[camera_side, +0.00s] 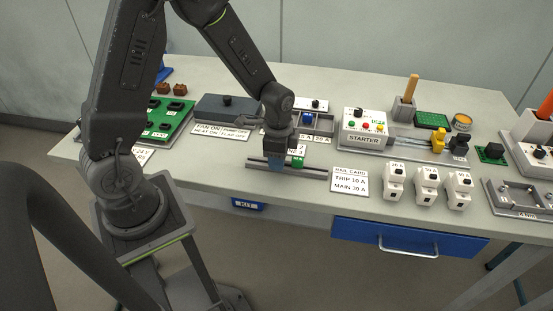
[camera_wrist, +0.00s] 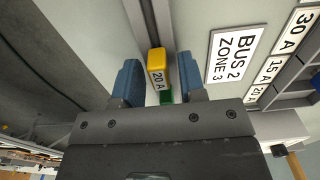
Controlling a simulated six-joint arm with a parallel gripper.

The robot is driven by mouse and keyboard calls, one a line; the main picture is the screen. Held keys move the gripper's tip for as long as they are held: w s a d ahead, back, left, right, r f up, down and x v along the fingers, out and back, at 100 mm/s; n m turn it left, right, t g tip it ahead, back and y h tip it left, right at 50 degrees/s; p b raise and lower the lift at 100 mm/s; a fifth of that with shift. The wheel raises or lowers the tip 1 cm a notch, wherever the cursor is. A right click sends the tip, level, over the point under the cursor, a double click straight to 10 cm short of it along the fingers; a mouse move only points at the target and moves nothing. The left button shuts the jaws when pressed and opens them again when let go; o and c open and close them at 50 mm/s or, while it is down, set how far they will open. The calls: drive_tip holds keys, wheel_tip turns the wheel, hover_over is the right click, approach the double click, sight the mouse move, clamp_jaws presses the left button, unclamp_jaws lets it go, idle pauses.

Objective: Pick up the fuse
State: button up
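In the wrist view a yellow fuse (camera_wrist: 157,62) marked 20 A stands on a dark rail (camera_wrist: 145,22), between the blue fingers of my gripper (camera_wrist: 156,82). Gaps show on both sides of the fuse, so the gripper is open and does not visibly touch it. A green block (camera_wrist: 166,96) sits just behind it, partly hidden by my gripper. In the side view my gripper (camera_side: 275,163) points down at the rail (camera_side: 314,173), and the green block (camera_side: 298,162) is right of the fingers. The yellow fuse is hidden there.
A grey tray (camera_side: 326,124) with a blue piece (camera_side: 307,119) lies behind the rail. A starter box (camera_side: 364,128) stands to the right. A rail card (camera_side: 349,182) and white breakers (camera_side: 395,182) are at the front right.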

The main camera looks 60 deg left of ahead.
clamp_jaws()
